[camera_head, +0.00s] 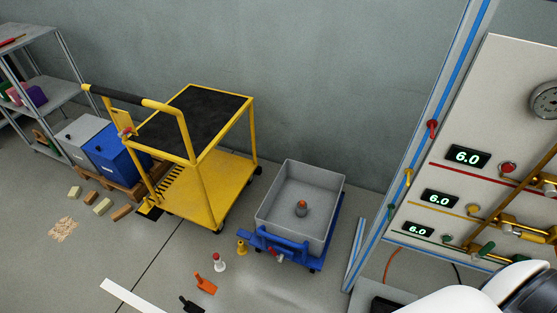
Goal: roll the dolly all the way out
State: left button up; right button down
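A blue dolly (328,245) on small casters stands on the floor right of the middle. Neither gripper shows. A white and dark piece at the bottom right looks like part of my arm, apart from the dolly.
A yellow cart (217,187) stands close left of the dolly. A panel (480,110) with displays and valves is at right. Small items, including a red-topped white one (219,262) and an orange one (205,284), lie before the dolly. The wall is behind.

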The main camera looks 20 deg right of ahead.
aim_at(305, 241)
jog(key=z, duration=0.85)
